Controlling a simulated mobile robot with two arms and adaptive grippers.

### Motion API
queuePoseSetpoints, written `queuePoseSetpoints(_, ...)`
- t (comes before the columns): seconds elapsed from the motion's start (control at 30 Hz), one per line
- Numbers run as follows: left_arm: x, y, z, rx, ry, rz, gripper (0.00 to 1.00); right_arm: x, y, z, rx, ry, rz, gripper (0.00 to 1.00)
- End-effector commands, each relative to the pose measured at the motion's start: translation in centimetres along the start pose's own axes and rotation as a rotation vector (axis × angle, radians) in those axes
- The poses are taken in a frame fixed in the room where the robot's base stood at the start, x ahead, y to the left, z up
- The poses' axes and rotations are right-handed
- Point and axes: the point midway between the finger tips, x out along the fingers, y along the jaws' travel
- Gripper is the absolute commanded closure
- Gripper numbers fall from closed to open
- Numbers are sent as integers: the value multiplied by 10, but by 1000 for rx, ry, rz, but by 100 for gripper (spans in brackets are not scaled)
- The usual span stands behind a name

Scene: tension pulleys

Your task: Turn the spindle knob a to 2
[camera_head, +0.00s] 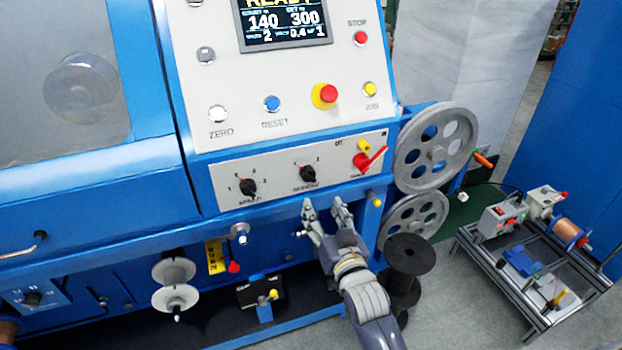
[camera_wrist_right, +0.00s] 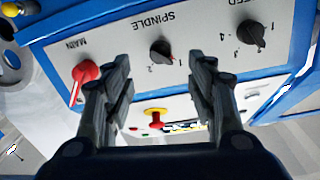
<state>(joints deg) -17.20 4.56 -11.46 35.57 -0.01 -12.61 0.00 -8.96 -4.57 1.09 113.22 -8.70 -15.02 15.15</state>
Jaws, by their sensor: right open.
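The black spindle knob (camera_head: 307,174) sits in the middle of the lower white panel strip, between the speed knob (camera_head: 248,187) and the red main switch (camera_head: 368,160). In the right wrist view the spindle knob (camera_wrist_right: 161,50) shows between and beyond my fingers, with its SPINDLE label. There its pointer seems to lean toward the lower-right mark; the small numerals are hard to read. My right gripper (camera_head: 324,205) is open and empty, in front of and below the knob in the head view. Its fingers also show in the wrist view (camera_wrist_right: 161,72), apart from the knob. My left gripper is out of view.
Above are a screen (camera_head: 284,22) reading READY, a red-and-yellow emergency button (camera_head: 325,95) and several push buttons. Grey pulley wheels (camera_head: 436,147) stand right of the panel. Below the strip a yellow-tipped peg (camera_head: 374,199) and a metal stub (camera_head: 240,234) stick out.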

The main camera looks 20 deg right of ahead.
Motion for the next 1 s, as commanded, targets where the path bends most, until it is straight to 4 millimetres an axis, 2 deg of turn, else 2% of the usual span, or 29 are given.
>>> queuePoseSetpoints(0.07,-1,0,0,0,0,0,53,2,0,-9,3,16,2,48)
queuePoseSetpoints(0.17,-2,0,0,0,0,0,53,10,0,-11,3,19,1,48)
queuePoseSetpoints(0.5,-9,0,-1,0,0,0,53,70,0,-12,3,19,1,48)
queuePoseSetpoints(0.7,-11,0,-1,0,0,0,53,96,0,-11,3,17,1,48)
queuePoseSetpoints(1.0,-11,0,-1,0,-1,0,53,108,0,-11,3,17,2,48)
